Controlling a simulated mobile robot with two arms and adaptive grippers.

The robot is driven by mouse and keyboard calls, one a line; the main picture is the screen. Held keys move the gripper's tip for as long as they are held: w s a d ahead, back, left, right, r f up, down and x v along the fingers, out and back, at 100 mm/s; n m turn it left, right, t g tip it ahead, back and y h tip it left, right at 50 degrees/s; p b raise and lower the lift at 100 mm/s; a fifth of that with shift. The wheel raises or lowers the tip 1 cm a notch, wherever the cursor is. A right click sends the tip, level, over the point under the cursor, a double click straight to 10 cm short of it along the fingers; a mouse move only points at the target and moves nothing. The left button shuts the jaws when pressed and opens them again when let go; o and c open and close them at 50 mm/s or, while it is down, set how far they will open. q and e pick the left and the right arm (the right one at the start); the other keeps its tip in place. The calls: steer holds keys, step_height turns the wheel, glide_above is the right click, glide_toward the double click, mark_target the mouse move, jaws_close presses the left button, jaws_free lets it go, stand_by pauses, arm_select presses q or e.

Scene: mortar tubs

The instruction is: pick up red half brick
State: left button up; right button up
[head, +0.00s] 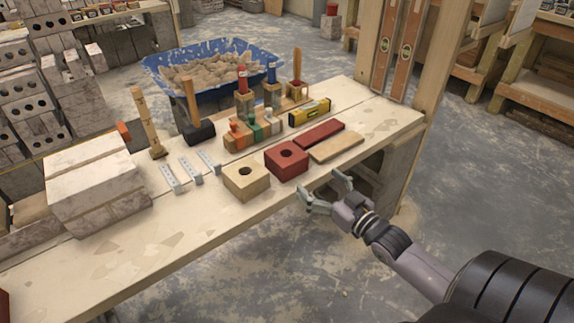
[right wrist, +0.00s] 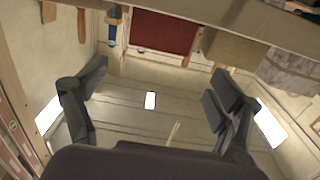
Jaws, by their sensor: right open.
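My right gripper (head: 322,188) is open and empty, just off the front edge of the bench, below and right of the red half brick in the head view. Its spread fingers also show in the right wrist view (right wrist: 157,92) with nothing between them. My left gripper is not in view.
A wooden float (head: 337,147) and a flat red bar (head: 320,134) lie right of the red half brick. Grey blocks (head: 95,182) fill the bench's left. A blue tub (head: 225,50) stands beyond.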

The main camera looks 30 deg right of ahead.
mark_target(296, 164)
steer(key=w, duration=0.3)
steer(key=w+b, duration=0.1)
steer(key=w, duration=0.5)
steer(key=shift+a+f, duration=0.1)
steer(key=shift+a, duration=0.25)
steer(key=shift+w+b, duration=1)
steer(key=shift+w, duration=1.6)
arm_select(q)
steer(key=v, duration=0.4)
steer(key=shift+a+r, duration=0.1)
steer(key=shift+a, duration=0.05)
arm_select(e)
steer(key=shift+c, duration=0.2)
steer(key=c, duration=1.6)
steer(key=shift+r, duration=0.2)
steer(key=shift+c, duration=0.2)
